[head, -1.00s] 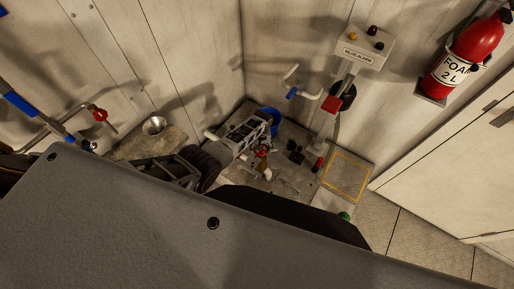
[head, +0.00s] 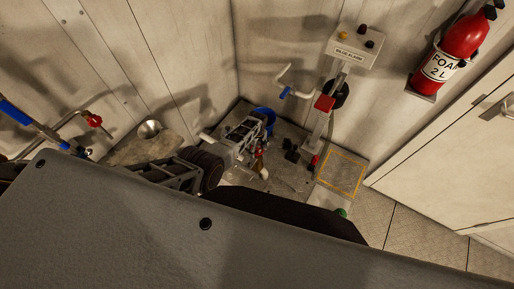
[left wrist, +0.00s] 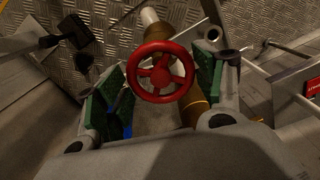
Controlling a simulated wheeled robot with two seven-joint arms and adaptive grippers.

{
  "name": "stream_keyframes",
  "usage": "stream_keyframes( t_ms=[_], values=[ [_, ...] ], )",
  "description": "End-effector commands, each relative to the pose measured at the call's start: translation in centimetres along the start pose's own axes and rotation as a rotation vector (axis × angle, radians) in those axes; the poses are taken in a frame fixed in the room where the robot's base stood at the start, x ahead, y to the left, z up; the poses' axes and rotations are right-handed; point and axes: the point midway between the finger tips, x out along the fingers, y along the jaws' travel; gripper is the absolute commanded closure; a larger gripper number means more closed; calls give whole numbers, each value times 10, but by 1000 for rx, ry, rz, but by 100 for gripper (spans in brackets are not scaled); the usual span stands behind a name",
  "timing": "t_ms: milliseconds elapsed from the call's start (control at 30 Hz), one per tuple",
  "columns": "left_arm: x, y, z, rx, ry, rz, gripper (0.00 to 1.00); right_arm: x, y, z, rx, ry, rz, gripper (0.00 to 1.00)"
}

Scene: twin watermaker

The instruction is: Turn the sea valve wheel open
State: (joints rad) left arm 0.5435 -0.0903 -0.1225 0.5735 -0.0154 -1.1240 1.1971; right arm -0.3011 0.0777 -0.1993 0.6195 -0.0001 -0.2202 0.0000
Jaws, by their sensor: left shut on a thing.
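The sea valve wheel (left wrist: 161,71) is a small red handwheel with spokes, at upper middle in the left wrist view. It sits on a brass valve body (left wrist: 196,108) with a pale pipe behind. My left gripper (left wrist: 165,78) has a green-padded finger on each side of the wheel and is shut on it; the exact contact on the rim is hard to see. In the head view the red wheel (head: 258,153) is small and partly hidden beside my left gripper (head: 247,135). My right gripper is not in view.
A red fire extinguisher (head: 447,62) hangs on the right wall. A yellow-outlined floor plate (head: 341,174) is clear. Pipes with a red handle (head: 94,121) are at left.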

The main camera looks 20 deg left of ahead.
Motion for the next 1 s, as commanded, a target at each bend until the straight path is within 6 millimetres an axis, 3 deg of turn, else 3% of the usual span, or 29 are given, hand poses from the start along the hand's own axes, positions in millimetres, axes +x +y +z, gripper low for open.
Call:
stream_keyframes(
  t_ms=[367, 400, 567, 1000],
  values=[
    [0, 0, 0, -15, -1, 1, 74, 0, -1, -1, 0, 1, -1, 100],
    [0, 0, 0, -15, -1, 1, 29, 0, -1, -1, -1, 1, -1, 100],
    [0, 0, 0, -12, -1, 1, 10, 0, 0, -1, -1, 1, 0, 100],
    [-1, 0, 0, -9, 0, 1, 10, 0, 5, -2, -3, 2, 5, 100]
  ],
)
